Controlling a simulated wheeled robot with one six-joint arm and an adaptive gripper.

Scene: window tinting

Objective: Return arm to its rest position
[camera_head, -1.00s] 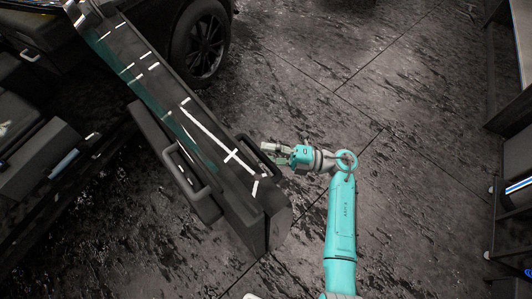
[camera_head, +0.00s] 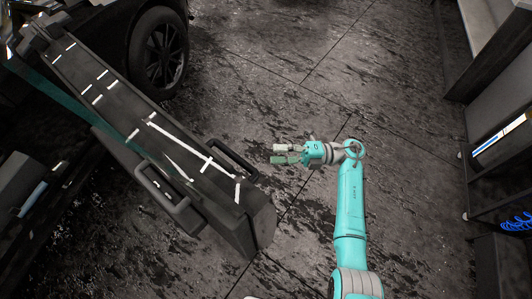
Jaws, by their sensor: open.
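My gripper (camera_head: 285,154) is at the end of my teal arm, near the middle of the view. Its two fingers point left and are apart, with nothing seen between them.
A dark car with a wheel (camera_head: 160,48) stands at the upper left. Dark shelving (camera_head: 485,185) lines the right edge, with a blue coil (camera_head: 516,222) on it.

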